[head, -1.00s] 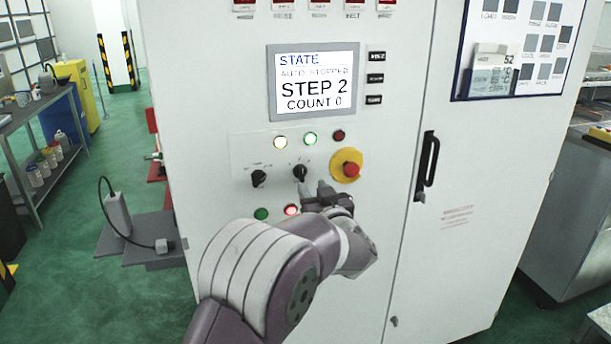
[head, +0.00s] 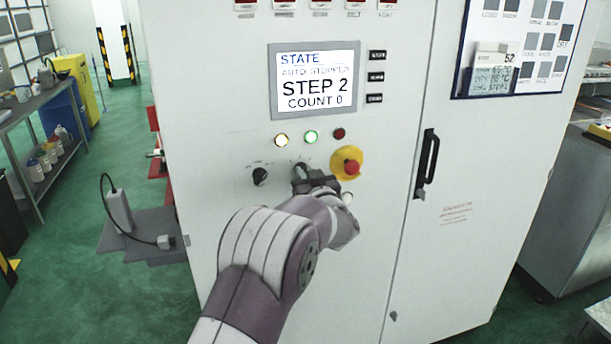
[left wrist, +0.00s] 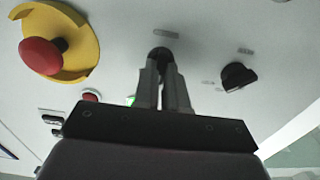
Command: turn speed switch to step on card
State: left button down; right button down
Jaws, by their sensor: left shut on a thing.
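The white cabinet front carries two black rotary switches; their labels are too small to read. My left gripper (head: 304,188) is shut on the right-hand switch, whose dark knob shows between the fingertips (left wrist: 165,75) in the left wrist view (left wrist: 160,54). The other switch (head: 260,176) stands free to its left, and in the left wrist view it is at the right (left wrist: 238,76). The display (head: 316,82) reads STATE, AUTO STOPPED, STEP 2, COUNT 0. A pale card (head: 492,72) with a 52 on it hangs on the right-hand board. My right gripper is not in view.
A red emergency button on a yellow plate (head: 346,162) sits close right of the gripper. Above are a yellow-white lamp (head: 281,140), a green lamp (head: 311,137) and a dark red lamp (head: 339,134). A black door handle (head: 427,160) is farther right.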

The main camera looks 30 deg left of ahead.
pick_arm(q)
jog(key=shift+s+a+f+n+b, duration=0.1)
jog(key=shift+n+b, duration=1.65)
jog(key=shift+n, duration=0.45)
jog(key=shift+f+n+b, duration=0.1)
jog(key=shift+n+b, duration=1.6)
jog(key=shift+n, duration=0.5)
jog(key=c, duration=1.2)
grip_release()
jog(key=shift+r, duration=0.1)
